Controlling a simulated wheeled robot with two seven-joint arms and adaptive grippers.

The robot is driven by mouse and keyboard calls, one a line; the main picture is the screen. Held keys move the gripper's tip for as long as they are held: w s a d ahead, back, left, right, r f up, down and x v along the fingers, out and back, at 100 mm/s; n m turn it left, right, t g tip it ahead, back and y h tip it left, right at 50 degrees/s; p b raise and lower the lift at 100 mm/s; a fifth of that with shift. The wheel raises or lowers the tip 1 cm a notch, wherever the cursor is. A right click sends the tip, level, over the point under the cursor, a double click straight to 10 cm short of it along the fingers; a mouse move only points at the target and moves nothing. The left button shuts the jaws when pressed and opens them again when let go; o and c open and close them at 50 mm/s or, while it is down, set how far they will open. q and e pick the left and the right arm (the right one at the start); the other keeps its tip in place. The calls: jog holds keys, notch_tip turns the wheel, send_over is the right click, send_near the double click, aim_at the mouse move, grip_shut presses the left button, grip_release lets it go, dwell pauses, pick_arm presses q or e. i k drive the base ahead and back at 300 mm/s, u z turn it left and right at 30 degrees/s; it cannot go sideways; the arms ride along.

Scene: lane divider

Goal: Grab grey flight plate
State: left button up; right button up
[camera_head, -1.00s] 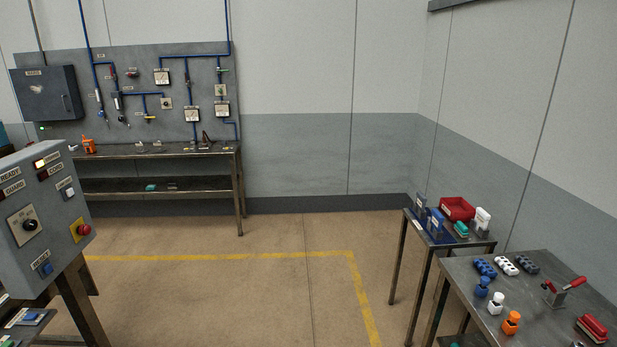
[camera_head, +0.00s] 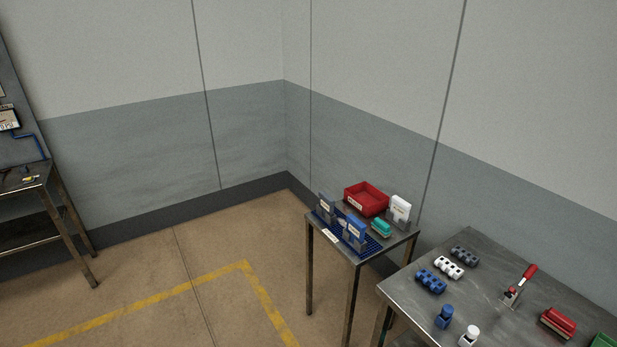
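No thing in view can be surely told as the grey flight plate. On the small table (camera_head: 318,225) at centre right, an upright grey-blue plate-like piece (camera_head: 326,206) and an upright blue piece (camera_head: 355,230) stand on a blue ribbed mat (camera_head: 376,246). A white upright piece (camera_head: 401,207) stands in a grey holder at the table's right. A dark grey ribbed block (camera_head: 464,257) lies on the larger metal bench (camera_head: 480,290). Neither of my grippers is in view.
A red bin (camera_head: 366,197) and a green-and-white piece (camera_head: 381,226) share the small table. The bench holds white and blue blocks, a red-handled clamp (camera_head: 519,286) and a red piece (camera_head: 557,322). Floor with a yellow line (camera_head: 200,281) is clear at left.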

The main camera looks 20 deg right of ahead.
aim_at(326, 202)
jog(key=z, duration=0.15)
jog(key=i, duration=1.7)
jog(key=z, duration=0.15)
